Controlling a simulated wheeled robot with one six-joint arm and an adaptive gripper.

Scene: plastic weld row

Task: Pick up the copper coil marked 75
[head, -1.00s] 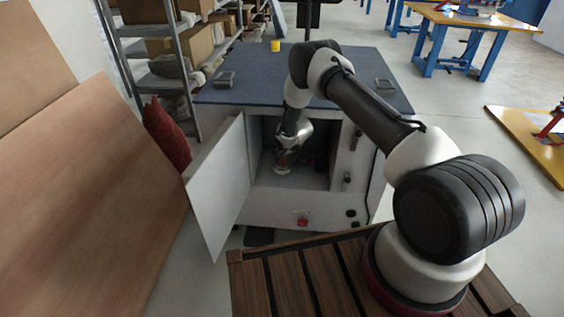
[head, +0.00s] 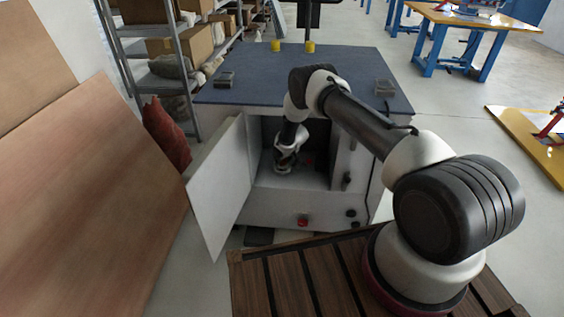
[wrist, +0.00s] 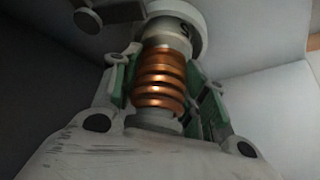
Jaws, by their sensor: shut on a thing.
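A copper coil (wrist: 162,78) stands between the green-padded fingers of my gripper (wrist: 165,88) in the wrist view. It has bright orange windings on a grey core, with a pale round flange at its far end. One dark character, like a 5 or S, shows near that flange; the full marking cannot be read. My gripper is shut on this coil. In the head view my gripper (head: 287,160) is inside the open cabinet (head: 262,205), low near its floor. The coil is mostly hidden there, and whether it touches the floor is unclear.
The cabinet door (head: 220,188) stands open at the left. Cabinet walls and roof closely surround my gripper. A shelf rack (head: 165,82) stands behind on the left.

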